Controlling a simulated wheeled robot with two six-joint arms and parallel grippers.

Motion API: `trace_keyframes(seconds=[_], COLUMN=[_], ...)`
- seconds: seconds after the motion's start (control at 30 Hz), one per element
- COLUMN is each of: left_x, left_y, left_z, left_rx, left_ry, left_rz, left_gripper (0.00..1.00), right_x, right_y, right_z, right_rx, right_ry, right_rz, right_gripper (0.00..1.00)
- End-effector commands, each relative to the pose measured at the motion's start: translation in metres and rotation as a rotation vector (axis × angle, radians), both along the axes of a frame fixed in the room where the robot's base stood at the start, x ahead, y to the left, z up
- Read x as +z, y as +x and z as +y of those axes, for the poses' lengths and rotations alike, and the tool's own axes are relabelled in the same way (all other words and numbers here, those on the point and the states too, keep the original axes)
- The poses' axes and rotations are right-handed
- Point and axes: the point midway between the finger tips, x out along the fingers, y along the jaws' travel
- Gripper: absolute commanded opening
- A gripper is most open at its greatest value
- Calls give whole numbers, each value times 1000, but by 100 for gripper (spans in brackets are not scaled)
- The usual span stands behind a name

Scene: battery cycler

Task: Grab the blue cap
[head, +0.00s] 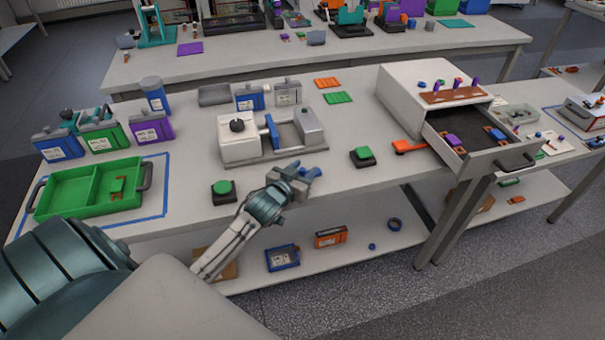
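My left gripper (308,173) is over the front part of the table, in front of the grey and white clamp fixture (270,138). Something blue shows at its fingertips; I cannot tell whether this is a held piece or part of the fingers. A small blue piece (422,85) stands on top of the white drawer cabinet, beside green, red and purple ones. Another small blue piece (372,247) lies on the lower shelf. I cannot tell which of these is the blue cap. My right gripper is not in view.
A green tray (68,197) stands at the left with several battery packs behind it. Green buttons (223,188) and (363,154) sit near the front edge. An open drawer (480,140) juts out at the right.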

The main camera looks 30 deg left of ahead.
Motion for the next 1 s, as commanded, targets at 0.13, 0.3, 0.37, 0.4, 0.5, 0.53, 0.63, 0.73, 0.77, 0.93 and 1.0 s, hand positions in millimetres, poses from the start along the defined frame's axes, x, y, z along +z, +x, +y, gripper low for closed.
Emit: trace_keyframes(seconds=[0.13, 0.3, 0.37, 0.4, 0.5, 0.53, 0.63, 0.73, 0.77, 0.93, 1.0], left_x=[0, 0, 0, 0, 0, 0, 0, 1, 2, 16, 25], left_y=[0, -1, -1, -1, -1, -1, -1, -1, 0, 0, 0], left_z=[0, 0, 0, 0, 0, 0, 0, 0, 0, 0, 0], left_rx=[0, 0, 0, 0, 0, 0, 0, 0, 0, 0, 0], left_ry=[0, 0, 0, 0, 0, 0, 0, 0, 0, 1, 2], left_rz=[0, 1, 1, 1, 1, 1, 1, 0, 0, -3, -4], left_gripper=[34, 1, 0, 0, 0, 0, 0, 0, 0, 0, 0], right_x=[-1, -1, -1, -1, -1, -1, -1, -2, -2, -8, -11], right_y=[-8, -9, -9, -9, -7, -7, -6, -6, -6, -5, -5], right_z=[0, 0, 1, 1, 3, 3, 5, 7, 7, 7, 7], right_rx=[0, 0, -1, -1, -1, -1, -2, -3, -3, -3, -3], right_ry=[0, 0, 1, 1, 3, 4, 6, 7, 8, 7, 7], right_rz=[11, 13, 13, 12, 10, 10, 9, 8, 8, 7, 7], right_gripper=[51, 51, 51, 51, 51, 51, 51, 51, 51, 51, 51])
